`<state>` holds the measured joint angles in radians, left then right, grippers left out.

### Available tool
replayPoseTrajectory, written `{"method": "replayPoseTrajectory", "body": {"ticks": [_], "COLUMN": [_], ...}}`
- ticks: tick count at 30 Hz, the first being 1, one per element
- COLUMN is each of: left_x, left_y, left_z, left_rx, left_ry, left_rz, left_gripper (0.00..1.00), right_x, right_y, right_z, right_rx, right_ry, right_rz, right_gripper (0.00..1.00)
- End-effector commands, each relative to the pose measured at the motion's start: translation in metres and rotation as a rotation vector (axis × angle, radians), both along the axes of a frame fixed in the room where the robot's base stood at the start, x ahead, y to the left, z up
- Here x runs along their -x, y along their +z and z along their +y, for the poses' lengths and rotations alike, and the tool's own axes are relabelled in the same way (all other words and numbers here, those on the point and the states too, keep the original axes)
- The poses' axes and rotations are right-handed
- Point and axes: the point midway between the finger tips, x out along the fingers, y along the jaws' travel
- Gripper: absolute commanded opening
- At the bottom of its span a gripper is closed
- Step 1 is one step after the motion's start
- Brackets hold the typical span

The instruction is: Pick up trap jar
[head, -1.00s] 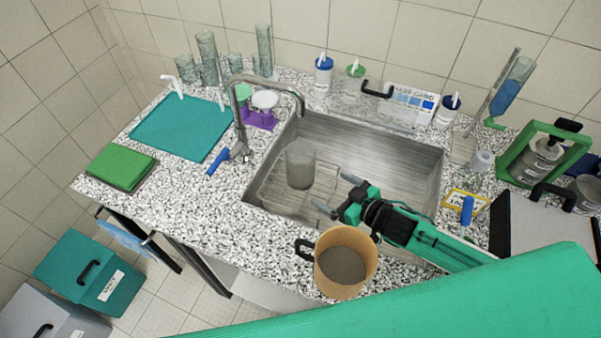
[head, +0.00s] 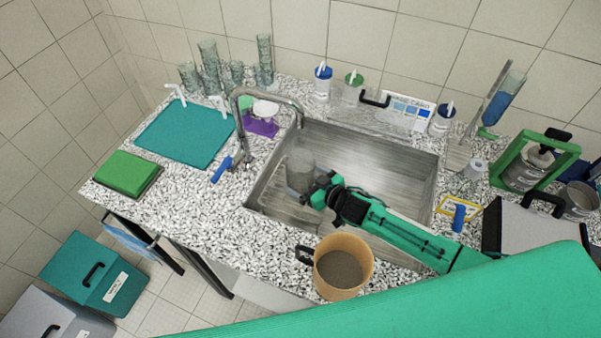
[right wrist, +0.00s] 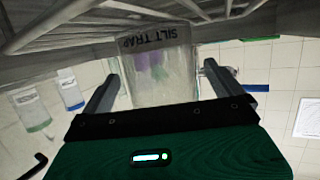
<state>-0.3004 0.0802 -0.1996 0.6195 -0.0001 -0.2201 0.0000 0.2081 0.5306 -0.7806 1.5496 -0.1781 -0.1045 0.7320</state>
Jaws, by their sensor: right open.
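The trap jar (head: 300,171) is a clear greyish jar standing on the wire rack inside the sink. In the right wrist view the jar (right wrist: 158,75) carries a dark "SILT TRAP" label and appears upside down. My right gripper (head: 309,189) reaches into the sink from the right, at the jar. In the right wrist view its two fingers (right wrist: 161,93) are apart, one on each side of the jar, with visible gaps. The gripper hides the lower right of the jar in the head view. My left gripper is not in view.
The steel sink (head: 400,165) surrounds the jar and rack. The curved tap (head: 240,110) stands at the sink's left. A tan bucket (head: 342,267) with dark contents sits in front, near my arm. A teal mat (head: 185,133) lies left of the sink.

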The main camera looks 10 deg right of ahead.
Motion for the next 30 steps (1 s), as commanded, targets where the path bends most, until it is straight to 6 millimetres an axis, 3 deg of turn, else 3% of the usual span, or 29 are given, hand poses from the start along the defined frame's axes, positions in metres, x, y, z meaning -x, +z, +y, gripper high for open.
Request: {"method": "replayPoseTrajectory", "body": {"ticks": [6, 15, 24, 30], "left_x": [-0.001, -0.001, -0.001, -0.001], "left_y": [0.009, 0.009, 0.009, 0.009], "left_z": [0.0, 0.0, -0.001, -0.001], "left_rx": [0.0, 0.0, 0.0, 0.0], "left_ry": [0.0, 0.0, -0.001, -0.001], "left_rz": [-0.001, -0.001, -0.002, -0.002], "left_gripper": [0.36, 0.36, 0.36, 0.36], "right_x": [-0.017, -0.019, -0.019, -0.019], "right_y": [-0.005, -0.007, -0.006, -0.006], "right_z": [0.011, 0.012, 0.012, 0.012], "right_rx": [0.0, 0.002, 0.0, 0.0], "right_ry": [0.0, -0.001, 0.0, 0.0], "right_rz": [0.0, 0.0, -0.001, -0.001], "right_gripper": [0.97, 0.97, 0.4, 0.4]}}
